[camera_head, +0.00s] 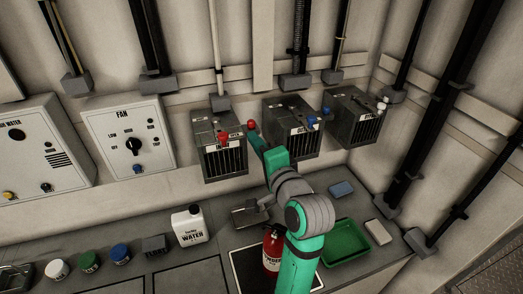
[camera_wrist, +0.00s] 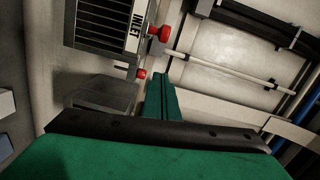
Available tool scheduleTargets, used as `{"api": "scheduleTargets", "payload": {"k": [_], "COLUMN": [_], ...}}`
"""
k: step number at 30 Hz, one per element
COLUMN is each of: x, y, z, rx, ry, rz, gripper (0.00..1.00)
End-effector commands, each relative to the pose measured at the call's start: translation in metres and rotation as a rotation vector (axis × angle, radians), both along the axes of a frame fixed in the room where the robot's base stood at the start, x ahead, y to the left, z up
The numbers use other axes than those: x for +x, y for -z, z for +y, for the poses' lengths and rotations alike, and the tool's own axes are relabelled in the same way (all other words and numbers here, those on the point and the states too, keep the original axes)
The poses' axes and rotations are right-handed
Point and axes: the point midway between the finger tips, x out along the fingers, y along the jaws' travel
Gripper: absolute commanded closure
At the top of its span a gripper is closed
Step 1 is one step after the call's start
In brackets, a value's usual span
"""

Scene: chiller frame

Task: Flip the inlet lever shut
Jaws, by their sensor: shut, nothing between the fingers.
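The box with red-knobbed levers (camera_head: 225,165) is the left one of three dark slatted boxes on the wall. In the wrist view it (camera_wrist: 98,42) carries the label INLET (camera_wrist: 136,20). One red knob (camera_head: 223,137) is on its front and another (camera_head: 251,125) is at its right side. Two red knobs also show in the wrist view, a larger upper one (camera_wrist: 161,33) and a smaller lower one (camera_wrist: 141,74). My gripper (camera_head: 255,138) is shut and empty, just right of the box. Its fingertips (camera_wrist: 160,78) are close to the lower knob; contact cannot be told.
A middle box (camera_head: 295,140) with blue knobs and a right box (camera_head: 358,128) with white knobs stand beside it. The fan panel (camera_head: 130,138) is to the left. Below are a water jug (camera_head: 190,225), a red bottle (camera_head: 271,250) and a green tray (camera_head: 346,243).

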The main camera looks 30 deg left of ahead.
Motion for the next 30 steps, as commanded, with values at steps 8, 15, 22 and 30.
{"api": "scheduleTargets", "payload": {"k": [8,15,22,30], "x": [0.003,-0.009,-0.01,-0.009], "y": [0.004,0.006,0.006,0.007], "z": [0.038,0.051,0.052,0.052], "rx": [-0.001,0.0,0.0,0.0], "ry": [-0.003,-0.001,0.001,0.008], "rz": [0.001,-0.001,0.0,0.001], "gripper": [1.0,1.0,1.0,1.0]}}
